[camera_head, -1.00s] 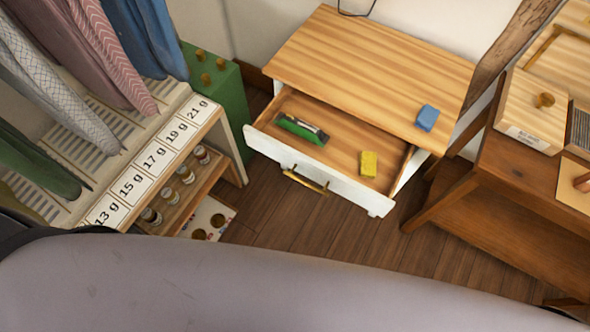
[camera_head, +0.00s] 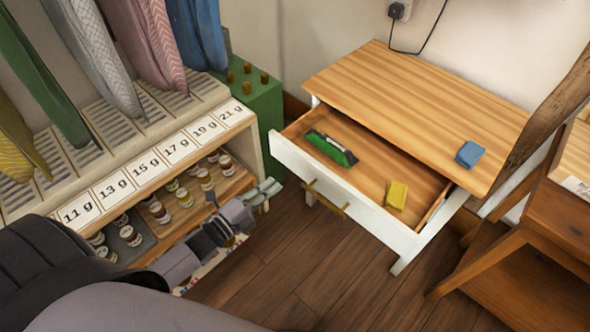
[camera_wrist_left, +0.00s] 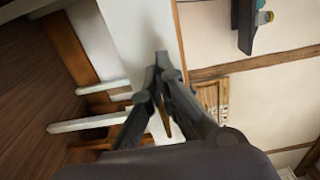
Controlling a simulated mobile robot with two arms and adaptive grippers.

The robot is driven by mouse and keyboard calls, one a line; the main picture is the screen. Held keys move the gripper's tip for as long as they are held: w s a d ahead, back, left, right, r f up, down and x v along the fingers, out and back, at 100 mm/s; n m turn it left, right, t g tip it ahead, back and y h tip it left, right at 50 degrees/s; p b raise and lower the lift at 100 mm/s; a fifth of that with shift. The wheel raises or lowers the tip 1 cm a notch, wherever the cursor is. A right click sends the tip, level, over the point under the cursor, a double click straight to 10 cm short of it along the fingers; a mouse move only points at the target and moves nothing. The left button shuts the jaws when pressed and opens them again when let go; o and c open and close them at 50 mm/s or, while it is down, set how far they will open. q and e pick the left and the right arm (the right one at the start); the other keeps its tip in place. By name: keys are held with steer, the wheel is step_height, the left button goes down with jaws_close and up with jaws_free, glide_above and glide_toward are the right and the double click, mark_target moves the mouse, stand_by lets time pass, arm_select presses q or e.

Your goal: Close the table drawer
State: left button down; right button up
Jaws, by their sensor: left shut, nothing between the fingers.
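The small table (camera_head: 425,112) has a striped wooden top and white sides. Its drawer (camera_head: 372,204) is pulled out, with the wooden inside showing. A brass handle (camera_head: 326,198) is on the white drawer front. Inside lie a green-and-black item (camera_head: 332,149) and a yellow block (camera_head: 397,195). My left gripper (camera_head: 270,188) is shut and empty, left of the drawer front and apart from the handle in the head view. In the left wrist view the shut fingertips (camera_wrist_left: 162,62) show against a white panel, seemingly the drawer front (camera_wrist_left: 140,30). My right gripper is out of view.
A shelf rack (camera_head: 165,150) with number cards and small jars stands close at the left, beside my left arm. A green box (camera_head: 262,105) stands behind it. A blue block (camera_head: 470,154) lies on the tabletop. A wooden desk (camera_head: 545,245) is at the right. The floor before the drawer is clear.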

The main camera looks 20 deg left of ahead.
mark_target(302, 163)
arm_select(q)
steer(key=x, duration=0.9)
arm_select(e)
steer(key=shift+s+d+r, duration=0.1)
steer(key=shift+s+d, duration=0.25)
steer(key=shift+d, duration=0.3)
arm_select(q)
steer(key=shift+w+d, duration=0.1)
